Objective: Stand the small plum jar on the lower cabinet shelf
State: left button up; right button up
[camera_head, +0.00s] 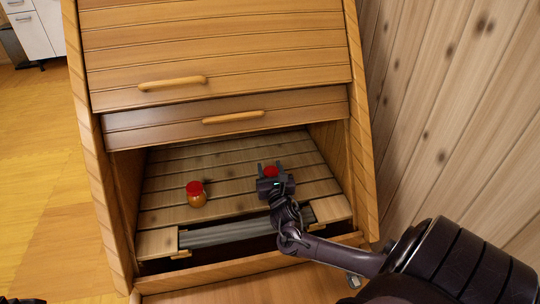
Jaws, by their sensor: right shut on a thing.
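My right gripper (271,182) reaches into the open cabinet over the slatted wooden shelf (235,160). It is shut on a red-lidded thing, which looks like the small plum jar (270,171). Only the red top shows between the fingers; its body is hidden by the gripper. I cannot tell whether it touches the shelf.
An orange-brown jar with a red lid (196,195) stands upright on the shelf to the left of my gripper. Bare slats lie between and behind them. Above are a drawer front (180,128) and a slanted panel (230,60) with handles. Cabinet side walls bound the opening.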

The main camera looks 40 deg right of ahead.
jog(key=shift+f+b, duration=0.3)
jog(key=shift+f, duration=0.2)
dwell(0.4)
jog(key=o, duration=1.2)
jog(key=shift+o, duration=0.2)
jog(key=shift+p+v, duration=0.95)
jog(key=shift+v, duration=0.1)
jog(key=shift+p+v, duration=2.05)
jog(key=shift+v, duration=0.75)
jog(key=shift+s+a, duration=0.1)
jog(key=shift+a, duration=0.05)
jog(key=shift+s, duration=0.1)
